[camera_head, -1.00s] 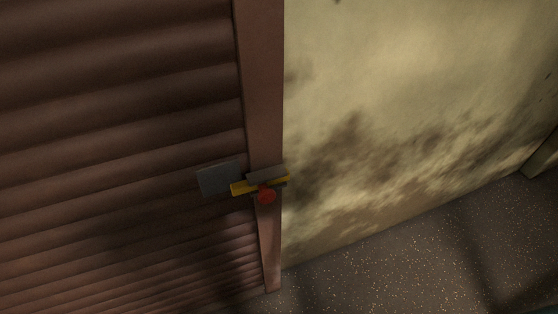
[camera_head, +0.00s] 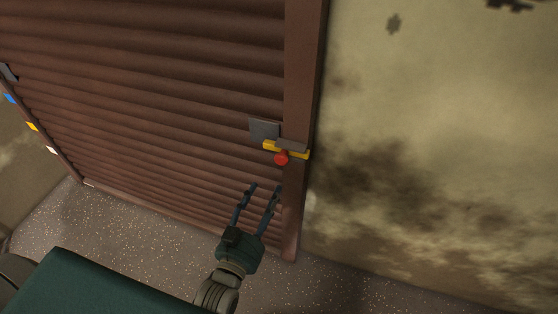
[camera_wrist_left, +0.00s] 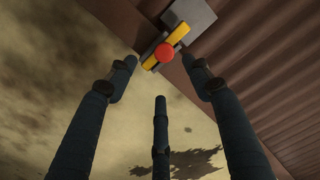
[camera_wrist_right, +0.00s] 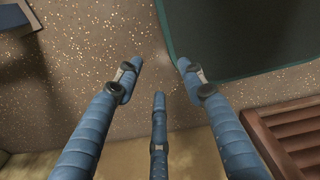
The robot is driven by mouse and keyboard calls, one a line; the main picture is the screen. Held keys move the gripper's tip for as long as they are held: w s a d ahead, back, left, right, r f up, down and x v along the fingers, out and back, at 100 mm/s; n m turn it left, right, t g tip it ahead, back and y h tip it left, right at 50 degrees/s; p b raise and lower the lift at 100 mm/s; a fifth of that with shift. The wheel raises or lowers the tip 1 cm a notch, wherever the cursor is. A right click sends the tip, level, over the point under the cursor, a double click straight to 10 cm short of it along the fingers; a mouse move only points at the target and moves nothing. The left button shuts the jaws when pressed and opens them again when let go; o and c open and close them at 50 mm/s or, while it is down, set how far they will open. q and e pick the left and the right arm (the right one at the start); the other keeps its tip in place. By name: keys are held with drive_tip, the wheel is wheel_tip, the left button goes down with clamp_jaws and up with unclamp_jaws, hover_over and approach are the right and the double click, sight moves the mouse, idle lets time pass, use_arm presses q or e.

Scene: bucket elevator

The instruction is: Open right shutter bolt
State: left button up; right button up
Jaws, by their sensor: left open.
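The right shutter bolt is a yellow bar (camera_head: 298,153) with a red knob (camera_head: 281,158), at the right edge of the brown slatted shutter (camera_head: 180,90). A grey plate (camera_head: 264,130) sits beside it. My left gripper (camera_head: 267,187) is open and empty, a little below the bolt and apart from it. In the left wrist view the red knob (camera_wrist_left: 165,52) and yellow bar (camera_wrist_left: 178,34) show just beyond the spread fingers (camera_wrist_left: 160,75). My right gripper (camera_wrist_right: 157,75) shows only in its own wrist view, with fingers spread and nothing between them, over the speckled floor.
The shutter's brown side post (camera_head: 303,100) stands beside a stained wall (camera_head: 430,150). Blue, yellow and white marks (camera_head: 31,126) show along the shutter's left edge.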

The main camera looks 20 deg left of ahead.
sight(280, 161)
use_arm(q)
drive_tip(key=w, duration=0.3)
drive_tip(key=w+p, duration=0.1)
drive_tip(key=w, duration=0.2)
drive_tip(key=w+r+p, duration=0.1)
drive_tip(key=w, duration=0.3)
drive_tip(key=shift+w+f, duration=0.15)
drive_tip(key=shift+w, duration=0.4)
use_arm(e)
drive_tip(key=shift+w+d+r, duration=0.1)
drive_tip(key=shift+w+r, duration=0.1)
drive_tip(key=shift+r, duration=0.35)
drive_tip(key=shift+w+r, duration=0.2)
drive_tip(key=shift+r, duration=0.35)
use_arm(q)
clamp_jaws()
use_arm(e)
drive_tip(key=shift+w, duration=0.15)
